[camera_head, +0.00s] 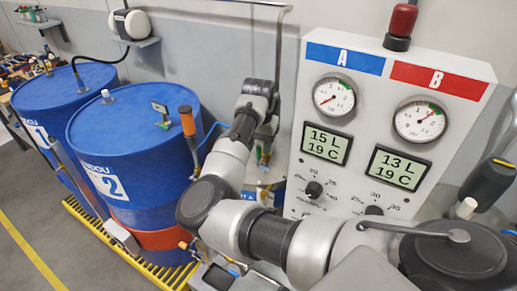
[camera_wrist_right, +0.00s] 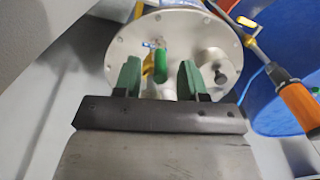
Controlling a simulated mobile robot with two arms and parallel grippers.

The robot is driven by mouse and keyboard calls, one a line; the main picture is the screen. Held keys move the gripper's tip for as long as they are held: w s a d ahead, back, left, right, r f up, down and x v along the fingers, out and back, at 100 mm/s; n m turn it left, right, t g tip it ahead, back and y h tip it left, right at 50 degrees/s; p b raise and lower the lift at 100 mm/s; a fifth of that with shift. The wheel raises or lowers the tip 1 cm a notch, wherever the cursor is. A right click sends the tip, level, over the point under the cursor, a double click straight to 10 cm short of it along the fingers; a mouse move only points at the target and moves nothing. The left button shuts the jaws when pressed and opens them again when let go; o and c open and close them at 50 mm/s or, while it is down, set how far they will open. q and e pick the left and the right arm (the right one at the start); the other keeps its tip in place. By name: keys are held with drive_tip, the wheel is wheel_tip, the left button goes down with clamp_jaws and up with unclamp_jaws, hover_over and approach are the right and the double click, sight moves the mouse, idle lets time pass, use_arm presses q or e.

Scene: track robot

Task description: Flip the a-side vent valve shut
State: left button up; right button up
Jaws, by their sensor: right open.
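My right gripper (camera_wrist_right: 160,78) is open in the right wrist view, its two green-padded fingers apart. A green handle (camera_wrist_right: 161,66) shows between the fingers, on a small valve fitting on the round pale tank lid (camera_wrist_right: 125,45). A yellow piece (camera_wrist_right: 148,64) sits just left of it. I cannot tell whether the fingers touch the handle, or which part is the a-side vent valve. In the head view my right arm reaches over to the tank area, with the gripper (camera_head: 266,138) low beside the panel and partly hidden. My left gripper is not in view.
Two blue drums (camera_head: 110,150) stand at left on a yellow grate (camera_head: 165,272). An orange handle (camera_head: 187,121) rises from the nearer drum and also shows in the wrist view (camera_wrist_right: 298,102). The A/B gauge panel (camera_head: 375,130) stands close to the right of the gripper.

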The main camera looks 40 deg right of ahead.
sight(260, 154)
wheel_tip(260, 154, down, 3)
drive_tip(key=shift+w+d+f+p, duration=0.1)
drive_tip(key=shift+d+f+p, duration=0.05)
drive_tip(key=shift+p, duration=0.15)
clamp_jaws()
drive_tip(key=shift+t+p, duration=0.3)
drive_tip(key=shift+p, duration=0.15)
drive_tip(key=shift+s+d+t+y+p, duration=0.1)
drive_tip(key=shift+s+t+y+p, duration=0.1)
drive_tip(key=shift+t+y+p, duration=0.1)
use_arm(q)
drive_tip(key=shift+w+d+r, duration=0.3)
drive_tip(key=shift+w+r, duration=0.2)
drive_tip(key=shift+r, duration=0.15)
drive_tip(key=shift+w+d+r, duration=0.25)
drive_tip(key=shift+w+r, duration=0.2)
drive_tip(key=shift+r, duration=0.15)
use_arm(e)
unclamp_jaws()
